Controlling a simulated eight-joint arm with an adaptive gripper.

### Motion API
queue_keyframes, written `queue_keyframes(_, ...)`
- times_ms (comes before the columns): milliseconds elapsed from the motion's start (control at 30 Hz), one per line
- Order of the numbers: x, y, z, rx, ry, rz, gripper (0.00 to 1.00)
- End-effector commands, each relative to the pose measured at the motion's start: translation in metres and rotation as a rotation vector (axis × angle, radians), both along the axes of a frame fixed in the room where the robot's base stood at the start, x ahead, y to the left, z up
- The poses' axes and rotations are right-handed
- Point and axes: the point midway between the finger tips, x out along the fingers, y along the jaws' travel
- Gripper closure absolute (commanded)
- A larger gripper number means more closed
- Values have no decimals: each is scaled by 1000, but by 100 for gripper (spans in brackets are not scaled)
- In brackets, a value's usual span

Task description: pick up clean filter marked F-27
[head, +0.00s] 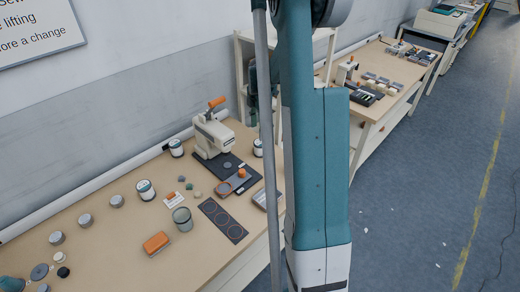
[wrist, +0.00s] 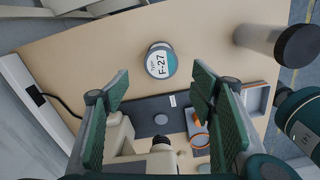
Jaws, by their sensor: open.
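The filter marked F-27 (wrist: 161,60) is a short round canister with a white and teal label, in the upper middle of the wrist view. It stands on the wooden bench beyond a dark mat. A small white-labelled canister (head: 258,147) right of the press in the head view appears to be the same one, but its marking is too small to read. My gripper (wrist: 160,82) is open and empty, its green pads to either side below the filter in the picture. The filter is apart from both pads. My arm hides part of the head view.
A beige press (head: 212,135) with an orange handle stands close by, at the dark mat (wrist: 138,112). A grey tray (wrist: 257,98) and a dark-topped cylinder (wrist: 275,44) are to the right. Other canisters, including one (head: 146,190), stand along the bench.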

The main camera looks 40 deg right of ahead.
Motion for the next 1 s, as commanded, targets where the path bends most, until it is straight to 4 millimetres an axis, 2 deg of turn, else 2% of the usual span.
queue_keyframes(33, 1, 0, -13, 0, 0, 0, 44)
queue_keyframes(200, 0, 0, -38, 0, 0, 0, 44)
queue_keyframes(667, 0, 0, -45, 0, 0, 0, 44)
queue_keyframes(1000, 0, 0, -67, 0, 0, 0, 44)
